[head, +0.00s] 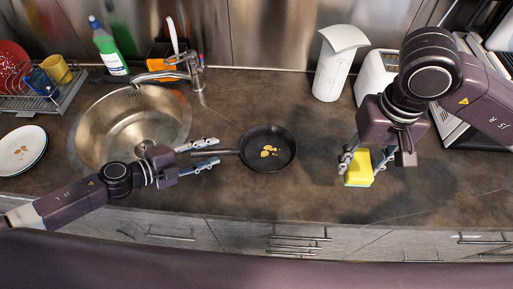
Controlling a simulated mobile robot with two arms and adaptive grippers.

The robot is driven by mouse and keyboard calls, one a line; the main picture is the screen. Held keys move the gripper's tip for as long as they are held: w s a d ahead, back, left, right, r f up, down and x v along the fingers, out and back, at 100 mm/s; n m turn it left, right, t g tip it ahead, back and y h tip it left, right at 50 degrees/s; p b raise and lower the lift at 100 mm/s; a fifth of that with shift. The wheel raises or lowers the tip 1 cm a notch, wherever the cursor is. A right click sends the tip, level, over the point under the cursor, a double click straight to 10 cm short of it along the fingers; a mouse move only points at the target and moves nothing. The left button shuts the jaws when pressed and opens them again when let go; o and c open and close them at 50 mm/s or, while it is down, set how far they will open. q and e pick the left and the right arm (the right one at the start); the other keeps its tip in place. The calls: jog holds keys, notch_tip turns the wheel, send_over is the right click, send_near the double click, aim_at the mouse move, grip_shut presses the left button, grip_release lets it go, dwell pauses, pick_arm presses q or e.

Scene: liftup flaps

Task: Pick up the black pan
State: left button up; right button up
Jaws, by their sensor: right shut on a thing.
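The black pan (284,147) sits on the dark countertop in the middle of the head view, with yellowish-brown bits on its base. Its handle (228,152) points left. My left gripper (217,153) is open, with its two fingers apart at the end of the handle, one on the far side and one on the near side. I cannot tell whether they touch it. My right gripper (362,165) is shut on a yellow sponge (359,172), right of the pan near the counter's front edge.
A round metal sink (97,123) with a faucet (180,68) lies to the left. A green bottle (108,47), dish rack (50,99) and white plate (22,152) stand around it. A white pitcher (334,65) and toaster (374,72) stand behind. Counter between pan and sponge is clear.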

pick_arm(q)
grip_shut()
dwell(0.3)
jog(key=shift+r, duration=0.15)
